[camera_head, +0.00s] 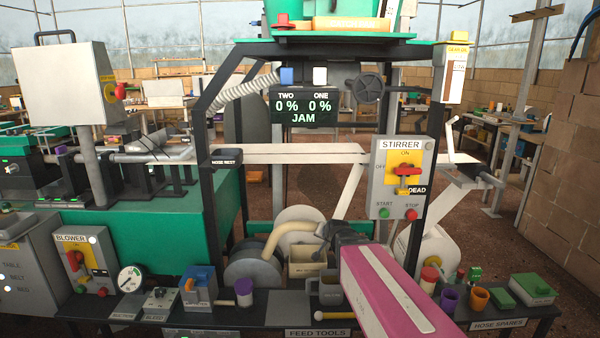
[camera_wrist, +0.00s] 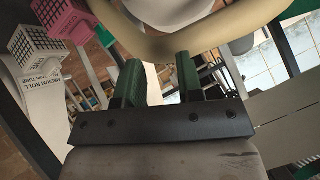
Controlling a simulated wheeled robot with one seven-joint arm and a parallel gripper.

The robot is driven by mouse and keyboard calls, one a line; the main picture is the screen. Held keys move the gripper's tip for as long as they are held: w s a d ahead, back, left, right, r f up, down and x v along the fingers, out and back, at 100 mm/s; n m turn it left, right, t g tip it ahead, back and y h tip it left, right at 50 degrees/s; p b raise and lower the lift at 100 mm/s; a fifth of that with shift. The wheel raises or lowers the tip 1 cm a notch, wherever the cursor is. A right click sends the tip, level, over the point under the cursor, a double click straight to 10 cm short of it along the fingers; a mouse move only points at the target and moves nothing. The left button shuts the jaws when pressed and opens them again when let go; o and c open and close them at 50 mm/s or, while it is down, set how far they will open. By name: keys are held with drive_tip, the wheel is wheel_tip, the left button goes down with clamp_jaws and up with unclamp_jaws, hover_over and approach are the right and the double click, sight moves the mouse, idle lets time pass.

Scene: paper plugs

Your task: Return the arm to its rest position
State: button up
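My arm (camera_head: 385,290), pink with a pale stripe, reaches forward from the lower right of the head view over the front bench. My dark gripper (camera_head: 334,230) is at its far end, beside the end of a cream hose (camera_head: 285,233). In the wrist view, my gripper (camera_wrist: 158,78) has two green-padded fingers standing apart with nothing held between them. The cream hose (camera_wrist: 165,45) curves across just beyond the fingertips; I cannot tell whether it touches them.
The stirrer panel (camera_head: 400,178) hangs just above and right of my arm. A display (camera_head: 306,107) reads JAM. A nose rest (camera_head: 226,157) is on the left frame post. Cups, a purple-topped tool (camera_head: 243,292) and a green-topped box (camera_head: 532,289) crowd the bench.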

drive_tip(key=s+d+f+n+g, duration=0.1)
drive_tip(key=s+d+f+g, duration=0.2)
drive_tip(key=s, duration=0.3)
drive_tip(key=s+d+f+n+g+h, duration=0.1)
drive_tip(key=s+d+f+g, duration=0.2)
drive_tip(key=s, duration=0.4)
drive_tip(key=s+d+f+n+g+h, duration=0.1)
drive_tip(key=s+d+f+g, duration=0.2)
drive_tip(key=s+f+g, duration=0.1)
drive_tip(key=shift+s+d+f+n, duration=0.25)
drive_tip(key=shift+s+f+n, duration=0.15)
drive_tip(key=shift+s+f, duration=0.65)
drive_tip(key=shift+s+r, duration=0.1)
drive_tip(key=shift+r, duration=0.15)
